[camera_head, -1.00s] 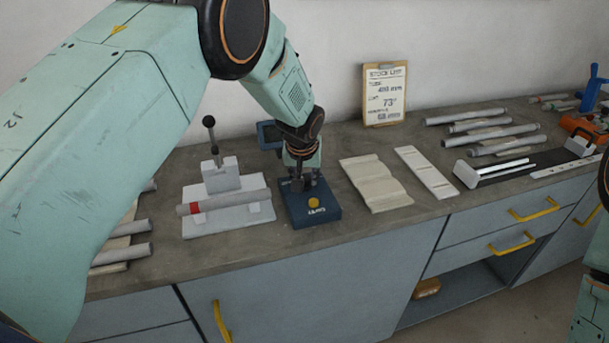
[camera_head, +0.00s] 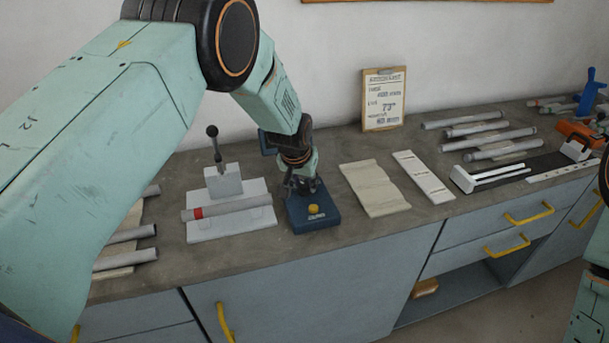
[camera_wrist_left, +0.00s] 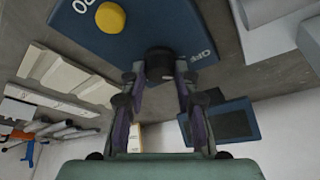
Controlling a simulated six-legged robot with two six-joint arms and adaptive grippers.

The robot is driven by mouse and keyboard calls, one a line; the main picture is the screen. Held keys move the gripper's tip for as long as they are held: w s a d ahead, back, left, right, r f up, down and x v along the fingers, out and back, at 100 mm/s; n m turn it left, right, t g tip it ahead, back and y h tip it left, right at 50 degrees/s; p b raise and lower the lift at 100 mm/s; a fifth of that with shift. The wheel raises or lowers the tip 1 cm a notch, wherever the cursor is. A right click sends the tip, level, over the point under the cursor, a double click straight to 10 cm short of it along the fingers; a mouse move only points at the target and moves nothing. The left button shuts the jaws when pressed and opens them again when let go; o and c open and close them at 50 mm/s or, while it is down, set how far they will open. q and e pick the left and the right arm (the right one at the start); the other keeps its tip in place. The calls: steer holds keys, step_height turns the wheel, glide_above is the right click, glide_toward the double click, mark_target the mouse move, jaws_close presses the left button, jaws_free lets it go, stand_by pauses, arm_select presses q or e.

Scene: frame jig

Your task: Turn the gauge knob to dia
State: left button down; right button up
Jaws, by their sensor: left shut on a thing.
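The blue gauge box (camera_head: 316,214) stands on the bench, with a yellow button (camera_head: 313,209) on its front part. In the left wrist view the box (camera_wrist_left: 135,25) fills the upper middle, with the yellow button (camera_wrist_left: 110,17) and the lettering "OFF" beside a dark knob (camera_wrist_left: 159,62). My left gripper (camera_head: 303,190) reaches down over the box. In the left wrist view its fingers (camera_wrist_left: 158,82) are shut on the knob, one on each side. The word the knob points to cannot be made out.
A white fixture (camera_head: 232,222) with a grey tube and lever stands left of the box. A dark display (camera_head: 267,142) is behind. Pale blocks (camera_head: 375,188) lie to the right, and a stock list board (camera_head: 384,99) leans on the wall.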

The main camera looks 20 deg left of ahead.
arm_select(q)
steer(key=shift+w+r+m+h, duration=0.1)
steer(key=shift+m+h, duration=0.2)
steer(key=shift+m, duration=0.3)
steer(key=shift+w+a+m+h+b, duration=0.15)
steer(key=shift+m+h+b, duration=0.25)
steer(key=shift+m+b, duration=0.45)
steer(key=m+b, duration=0.2)
steer(key=m+h+b, duration=0.1)
steer(key=b, duration=0.2)
steer(key=shift+a+f+m+g, duration=0.15)
steer(key=shift+f+m+g, duration=0.05)
steer(key=shift+m+g, duration=0.15)
steer(key=shift+r+m+g+h+b, duration=0.15)
steer(key=shift+m+h+b, duration=0.1)
steer(key=shift+m+b, duration=0.5)
steer(key=shift+r+m+g+h+b, duration=0.1)
steer(key=shift+m+h+b, duration=0.15)
steer(key=shift+m+b, duration=0.5)
steer(key=c, duration=1)
jaws_free()
steer(key=shift+f, duration=0.1)
